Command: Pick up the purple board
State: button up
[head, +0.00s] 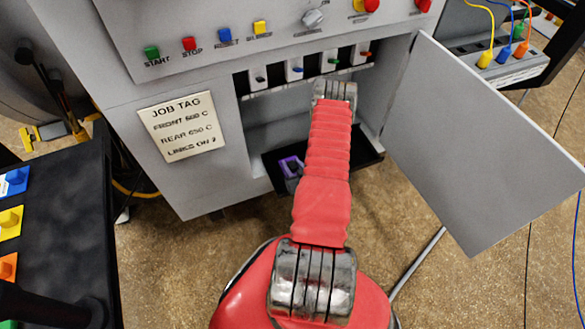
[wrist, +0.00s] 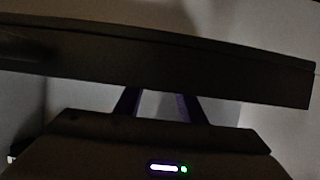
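In the head view a purple piece (head: 291,167), which looks like the handle of the purple board, shows low in the open cabinet, just left of my red arm. In the wrist view two dark purple struts (wrist: 188,107) stand between a long dark bar above and a wide dark block below. It is too dark to tell which of these dark shapes are my fingers. In the head view my arm reaches into the cabinet opening and its own links hide the gripper. I cannot tell whether the gripper touches the purple board.
A dark tray (head: 369,162) sits at the bottom of the cabinet opening. Several slots (head: 297,70) with small coloured levers line its top. The open grey door (head: 480,145) stands to the right. A job tag (head: 182,127) is left of the opening. A black table (head: 65,225) is at the left.

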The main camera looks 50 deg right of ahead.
aim_at(292, 165)
jog(key=c, duration=0.8)
jog(key=shift+r, duration=5)
